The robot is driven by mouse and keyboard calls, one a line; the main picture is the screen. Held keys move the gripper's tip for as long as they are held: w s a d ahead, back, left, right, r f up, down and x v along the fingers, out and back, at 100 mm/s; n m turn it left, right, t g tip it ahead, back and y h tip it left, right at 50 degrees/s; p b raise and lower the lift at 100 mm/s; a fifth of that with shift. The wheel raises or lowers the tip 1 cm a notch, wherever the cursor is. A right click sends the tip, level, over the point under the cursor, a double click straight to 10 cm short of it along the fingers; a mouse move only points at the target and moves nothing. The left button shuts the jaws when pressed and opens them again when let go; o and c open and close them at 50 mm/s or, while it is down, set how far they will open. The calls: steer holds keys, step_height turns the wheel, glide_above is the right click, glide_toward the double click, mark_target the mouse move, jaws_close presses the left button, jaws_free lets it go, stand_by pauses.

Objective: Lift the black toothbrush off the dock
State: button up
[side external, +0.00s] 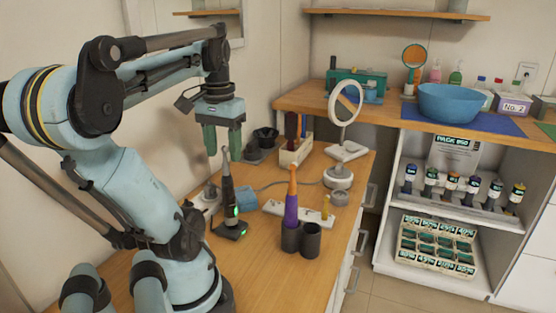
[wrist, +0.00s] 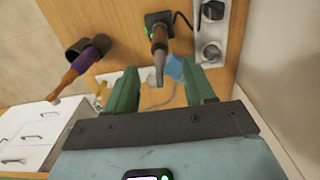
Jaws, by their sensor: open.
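The black toothbrush (side external: 228,192) stands upright on its dark dock (side external: 229,231), which has a green light, on the wooden cart top. In the wrist view the toothbrush (wrist: 158,42) rises from the dock (wrist: 160,18) with its grey head pointing toward my gripper. My gripper (side external: 222,152) is open and empty, with its green fingers pointing down around the height of the toothbrush head. In the wrist view my gripper (wrist: 162,90) has a finger on each side of the brush head's line. Whether the fingers reach past the brush tip is hard to tell.
A purple and orange toothbrush (side external: 291,200) stands in a dark double cup (side external: 301,239) right of the dock. A blue box (side external: 246,198), a power strip (side external: 207,197) and a white tray (side external: 300,213) lie nearby. A round mirror (side external: 345,103) stands behind. The front wooden surface is clear.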

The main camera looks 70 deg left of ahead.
mark_target(225, 160)
steer(key=shift+w+f, duration=0.1)
steer(key=shift+f, duration=2.6)
jaws_close()
